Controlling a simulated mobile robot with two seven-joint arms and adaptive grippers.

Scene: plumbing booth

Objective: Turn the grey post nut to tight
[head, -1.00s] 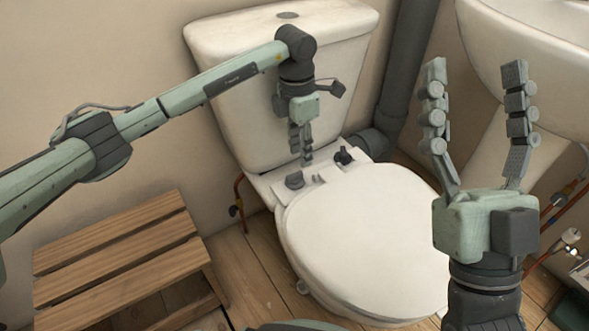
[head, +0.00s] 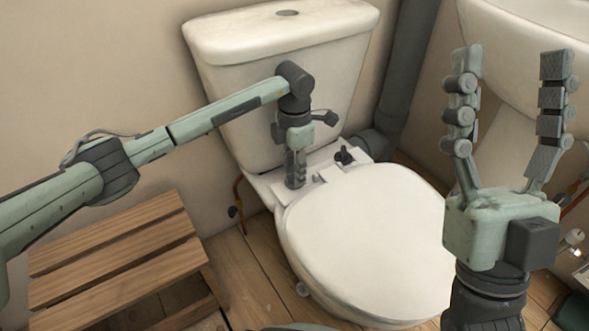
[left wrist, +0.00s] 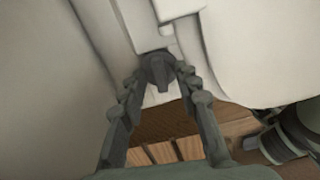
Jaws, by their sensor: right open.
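The grey post nut (head: 295,181) sits on the left hinge post at the back of the toilet seat. My left gripper (head: 296,178) points down over it, low against the hinge ledge. In the left wrist view, the nut (left wrist: 160,72) lies between the two fingertips of my left gripper (left wrist: 160,76). The fingertips are close on both sides of it; I cannot tell whether they press on it. The fingers hide part of the nut in the head view. My right gripper (head: 515,65) is open and empty, pointing up at the right.
A second, darker nut (head: 344,156) stands on the right hinge post, close to my left gripper. The cistern (head: 270,90) rises behind. The closed lid (head: 370,240) lies in front. A wooden slatted stool (head: 120,255) stands left, and a basin (head: 530,60) is behind my right gripper.

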